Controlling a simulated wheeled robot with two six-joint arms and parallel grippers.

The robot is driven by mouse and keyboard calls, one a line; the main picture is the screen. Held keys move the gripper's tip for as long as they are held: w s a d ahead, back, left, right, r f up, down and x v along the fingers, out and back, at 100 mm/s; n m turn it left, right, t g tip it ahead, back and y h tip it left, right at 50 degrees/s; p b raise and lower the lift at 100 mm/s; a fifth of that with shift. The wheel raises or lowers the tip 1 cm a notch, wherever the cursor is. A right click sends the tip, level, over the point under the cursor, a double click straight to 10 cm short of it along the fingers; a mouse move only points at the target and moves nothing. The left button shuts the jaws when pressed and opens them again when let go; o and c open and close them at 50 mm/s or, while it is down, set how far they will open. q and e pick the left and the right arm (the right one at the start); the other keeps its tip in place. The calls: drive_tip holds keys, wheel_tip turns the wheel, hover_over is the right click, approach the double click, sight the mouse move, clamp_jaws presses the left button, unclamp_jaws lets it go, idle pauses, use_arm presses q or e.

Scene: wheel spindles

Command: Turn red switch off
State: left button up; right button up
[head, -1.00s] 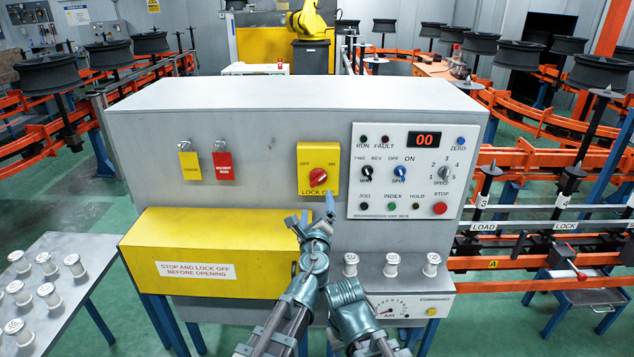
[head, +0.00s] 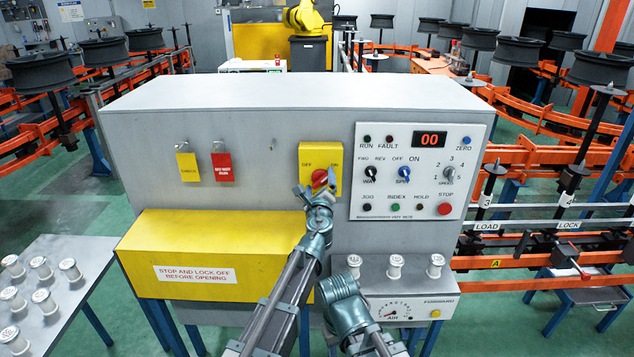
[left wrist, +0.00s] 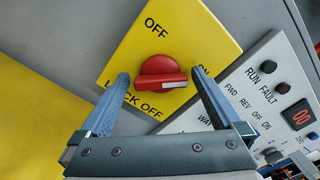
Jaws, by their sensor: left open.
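The red switch (head: 319,177) is a round red knob on a yellow plate (head: 306,155) marked OFF, ON and LOCK OFF, on the front of the grey cabinet. In the left wrist view, the knob (left wrist: 160,73) has a raised bar with a white mark at its right end. My left gripper (head: 322,183) is in front of the plate and partly covers it. In the left wrist view, its open blue fingers (left wrist: 160,78) stand on either side of the knob, with gaps visible; contact is not evident.
A control panel (head: 410,208) with knobs, buttons and a red display is right of the plate. Yellow (head: 187,165) and red (head: 222,167) lockout tags hang to the left. A yellow cover (head: 200,235) projects below. White spools (head: 395,266) stand on a ledge.

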use_arm(q)
drive_tip(key=c, duration=1.2)
drive_tip(key=n, duration=0.4)
drive_tip(key=shift+f+n, duration=0.1)
drive_tip(key=shift+n, duration=0.3)
drive_tip(key=n, duration=0.4)
drive_tip(key=shift+a+f+n, duration=0.1)
drive_tip(key=shift+n, duration=0.2)
drive_tip(key=n, duration=0.4)
drive_tip(key=shift+f+b, duration=0.1)
drive_tip(key=shift+b, duration=0.2)
drive_tip(key=shift+s+n, duration=0.1)
drive_tip(key=shift+n, duration=2.2)
